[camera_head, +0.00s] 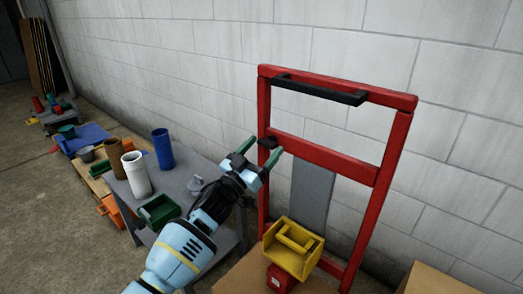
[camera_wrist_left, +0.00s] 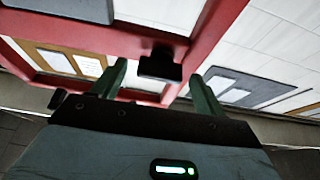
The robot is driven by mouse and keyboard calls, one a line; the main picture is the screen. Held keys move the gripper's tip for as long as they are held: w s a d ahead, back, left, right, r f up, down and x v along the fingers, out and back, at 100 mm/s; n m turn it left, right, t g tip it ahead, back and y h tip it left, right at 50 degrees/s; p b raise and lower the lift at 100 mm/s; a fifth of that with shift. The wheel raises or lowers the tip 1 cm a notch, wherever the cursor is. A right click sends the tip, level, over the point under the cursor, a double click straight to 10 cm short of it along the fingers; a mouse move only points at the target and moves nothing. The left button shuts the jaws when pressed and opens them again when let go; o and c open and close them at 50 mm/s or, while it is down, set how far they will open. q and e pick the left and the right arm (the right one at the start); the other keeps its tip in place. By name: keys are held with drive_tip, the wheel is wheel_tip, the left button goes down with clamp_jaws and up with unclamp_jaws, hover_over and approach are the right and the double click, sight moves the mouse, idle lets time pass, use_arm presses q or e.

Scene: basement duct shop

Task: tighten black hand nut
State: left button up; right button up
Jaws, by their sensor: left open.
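The black hand nut (camera_head: 268,142) sits on the left post of the red frame (camera_head: 263,110), at the level of its middle crossbar. My left gripper (camera_head: 261,150) is open, with its two green fingers pointing at the frame and the nut close to the gap between them. In the left wrist view the nut (camera_wrist_left: 160,66) shows dark between the open fingers (camera_wrist_left: 160,88), with space on both sides. It does not look gripped. My right gripper is in neither view.
A black handle bar (camera_head: 320,88) is on the frame's top rail. A yellow bin (camera_head: 293,250) and a red item (camera_head: 279,279) stand low in front. A grey table (camera_head: 195,166) on the left holds cups and a green bin (camera_head: 159,211). A block wall stands behind.

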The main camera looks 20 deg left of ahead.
use_arm(q)
drive_tip(key=shift+c, duration=1)
drive_tip(key=c, duration=0.8)
